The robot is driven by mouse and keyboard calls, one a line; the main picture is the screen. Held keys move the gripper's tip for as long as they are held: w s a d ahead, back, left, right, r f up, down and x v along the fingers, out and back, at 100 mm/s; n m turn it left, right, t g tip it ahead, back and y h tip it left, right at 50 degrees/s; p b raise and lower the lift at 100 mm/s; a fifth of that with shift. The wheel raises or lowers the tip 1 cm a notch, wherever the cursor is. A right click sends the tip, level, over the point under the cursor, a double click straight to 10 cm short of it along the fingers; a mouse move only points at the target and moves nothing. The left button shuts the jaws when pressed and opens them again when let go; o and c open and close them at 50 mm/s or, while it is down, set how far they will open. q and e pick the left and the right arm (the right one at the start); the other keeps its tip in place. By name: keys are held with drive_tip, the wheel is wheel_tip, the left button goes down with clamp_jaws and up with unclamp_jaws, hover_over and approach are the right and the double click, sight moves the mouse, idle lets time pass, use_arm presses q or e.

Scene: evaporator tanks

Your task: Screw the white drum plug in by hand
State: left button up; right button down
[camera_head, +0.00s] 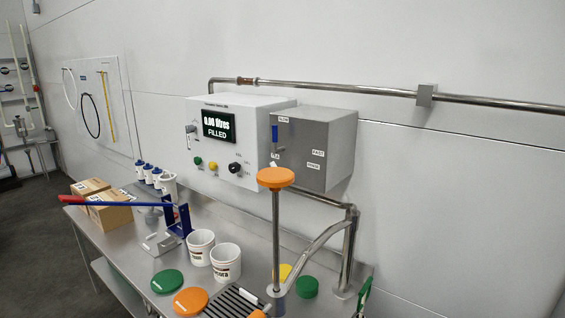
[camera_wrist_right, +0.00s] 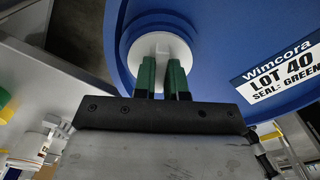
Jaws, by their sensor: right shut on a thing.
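In the right wrist view the white drum plug (camera_wrist_right: 160,44) sits at a round white opening in the face of a blue drum (camera_wrist_right: 222,40). My right gripper (camera_wrist_right: 162,64) has its two green fingers shut on the raised middle part of the plug. The fingers hide part of the plug, and its thread and seating depth cannot be seen. A label (camera_wrist_right: 284,72) on the drum reads "Wimcora LOT 40 SEAL: GREEN". The drum and plug do not show in the head view. My left gripper is not in view.
In the head view a metal bench (camera_head: 130,255) carries white tubs (camera_head: 226,262), green (camera_head: 167,281) and orange (camera_head: 190,301) discs, boxes (camera_head: 110,213) and a blue press with a red lever (camera_head: 110,202). A wall panel (camera_head: 225,150) reads "0.00 litres FILLED". Pipes (camera_head: 349,250) rise at the right.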

drive_tip(key=shift+r+m, duration=0.2)
drive_tip(key=shift+m, duration=0.4)
drive_tip(key=shift+m+p, duration=0.3)
drive_tip(key=shift+p, duration=0.05)
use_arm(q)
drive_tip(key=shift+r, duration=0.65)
use_arm(e)
drive_tip(key=shift+f, duration=0.15)
drive_tip(key=shift+m+p, duration=0.45)
drive_tip(key=shift+m, duration=0.25)
drive_tip(key=shift+r+m+p, duration=0.2)
drive_tip(key=shift+m+p, duration=0.15)
drive_tip(key=shift+m, duration=0.15)
drive_tip(key=shift+f+m, duration=0.1)
drive_tip(key=shift+m, duration=0.4)
drive_tip(key=shift+f, duration=0.15)
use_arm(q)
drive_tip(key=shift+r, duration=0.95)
